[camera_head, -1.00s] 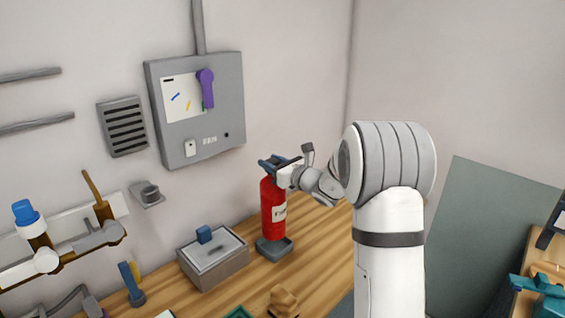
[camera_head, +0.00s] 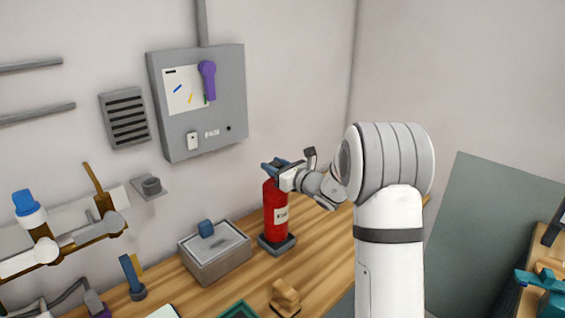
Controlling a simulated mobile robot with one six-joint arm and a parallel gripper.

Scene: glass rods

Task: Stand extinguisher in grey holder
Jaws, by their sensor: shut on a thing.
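The red extinguisher (camera_head: 274,206) with a pale label stands upright at the back of the wooden bench. Its base is at the dark grey holder (camera_head: 277,247), whose rim shows around the foot. Whether it is fully seated inside cannot be told from this view. My gripper (camera_head: 279,172) is at the top of the extinguisher, shut on it from the right. The fingertips and the extinguisher's head are partly hidden by each other.
A grey box with a blue knob (camera_head: 217,254) stands just left of the holder. A wooden block (camera_head: 285,298) lies in front. A grey panel (camera_head: 198,100) with a purple lever hangs on the wall above. Bare bench (camera_head: 325,250) lies right of the holder.

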